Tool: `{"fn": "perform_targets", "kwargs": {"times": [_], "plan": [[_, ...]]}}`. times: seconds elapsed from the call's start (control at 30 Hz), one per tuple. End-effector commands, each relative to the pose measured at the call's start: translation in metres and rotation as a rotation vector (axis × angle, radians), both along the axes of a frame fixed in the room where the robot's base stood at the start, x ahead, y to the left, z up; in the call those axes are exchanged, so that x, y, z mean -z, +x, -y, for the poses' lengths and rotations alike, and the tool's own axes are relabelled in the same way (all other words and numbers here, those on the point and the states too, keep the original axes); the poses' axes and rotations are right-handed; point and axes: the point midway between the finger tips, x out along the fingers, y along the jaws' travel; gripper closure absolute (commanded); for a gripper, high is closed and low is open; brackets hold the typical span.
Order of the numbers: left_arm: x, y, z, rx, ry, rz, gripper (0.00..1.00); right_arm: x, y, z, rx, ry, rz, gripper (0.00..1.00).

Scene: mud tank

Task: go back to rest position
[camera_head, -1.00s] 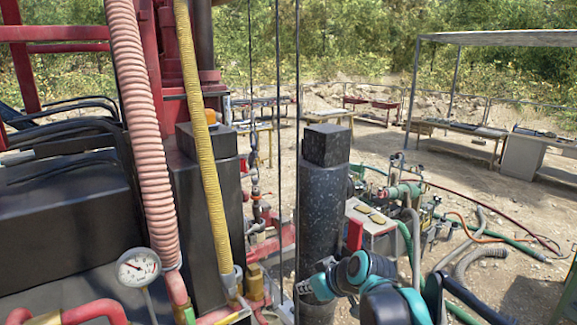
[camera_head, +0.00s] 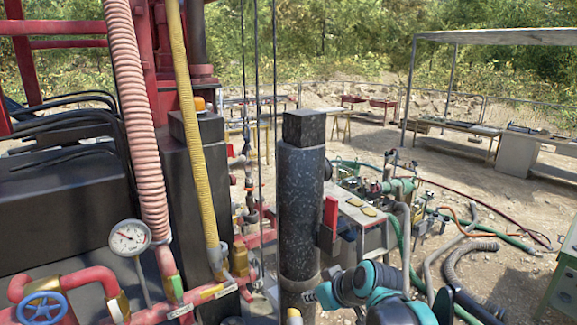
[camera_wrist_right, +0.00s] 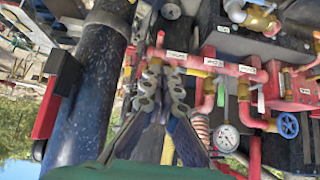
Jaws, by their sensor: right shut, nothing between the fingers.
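My right arm, teal and black, comes in at the bottom centre of the head view, and its gripper (camera_head: 310,296) is low in front of the foot of the black speckled column (camera_head: 301,205). In the right wrist view the two grey, ridged fingers of the right gripper (camera_wrist_right: 164,75) point up the picture towards red pipework (camera_wrist_right: 235,68). The fingers are shut and nothing is held. The speckled column shows to their left there. My left gripper is not in view.
Red pipes with a blue valve wheel (camera_head: 42,308) and a pressure gauge (camera_head: 130,237) are at the lower left. A red handle (camera_head: 331,212) is beside the column. Hoses (camera_head: 468,262) lie on the ground at right. Open dirt ground (camera_head: 440,190) extends behind.

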Motion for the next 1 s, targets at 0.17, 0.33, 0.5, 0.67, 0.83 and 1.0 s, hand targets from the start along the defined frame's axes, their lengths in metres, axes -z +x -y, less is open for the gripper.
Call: {"fn": "perform_targets", "kwargs": {"times": [0.17, 0.33, 0.5, 0.67, 0.83, 1.0], "plan": [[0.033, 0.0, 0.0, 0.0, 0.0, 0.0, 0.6, 0.038, -0.02, 0.012, 0.047, -0.006, -0.02, 1.0], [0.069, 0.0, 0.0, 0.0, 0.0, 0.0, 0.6, 0.085, -0.046, 0.029, 0.112, -0.014, -0.044, 1.0], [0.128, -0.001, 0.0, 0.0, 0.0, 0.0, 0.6, 0.161, -0.087, 0.053, 0.216, -0.024, -0.078, 1.0], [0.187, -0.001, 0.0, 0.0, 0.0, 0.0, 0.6, 0.244, -0.129, 0.079, 0.337, -0.036, -0.106, 1.0], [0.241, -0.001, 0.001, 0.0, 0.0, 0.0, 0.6, 0.324, -0.169, 0.103, 0.457, -0.045, -0.126, 1.0], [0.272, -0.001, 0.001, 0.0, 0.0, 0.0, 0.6, 0.374, -0.193, 0.119, 0.538, -0.051, -0.134, 1.0]]}}
